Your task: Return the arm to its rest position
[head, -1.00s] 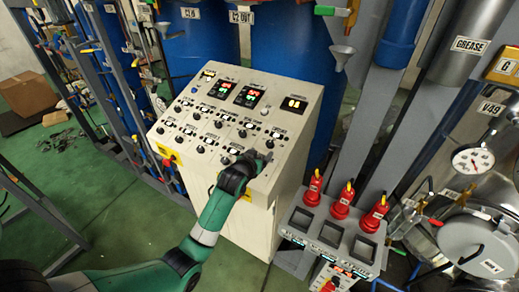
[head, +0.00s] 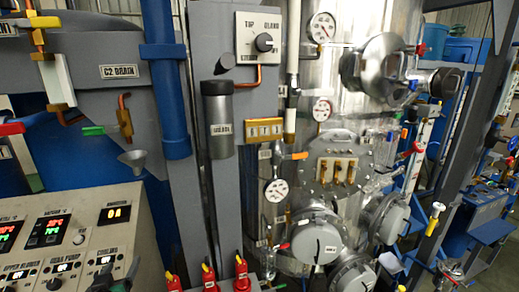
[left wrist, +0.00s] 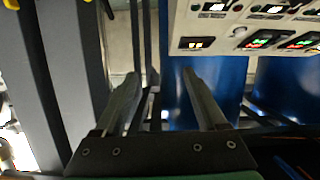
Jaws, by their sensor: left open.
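My left gripper (head: 118,281) shows only in part at the bottom left edge of the head view, in front of the cream control panel (head: 80,242). In the left wrist view my left gripper (left wrist: 156,80) has its two fingers well apart, with nothing between them. The control panel (left wrist: 240,28) is at the upper right of that view, turned upside down, and the fingers are apart from it. Most of my left arm is outside the head view. My right gripper is not in view.
Grey upright posts and a blue pipe (head: 165,80) stand right of the panel. Red-handled tools (head: 241,272) stick up at the bottom. A steel vessel with gauges (head: 275,190) and round flanges fills the right. Blue drums (left wrist: 180,95) stand behind the fingers in the wrist view.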

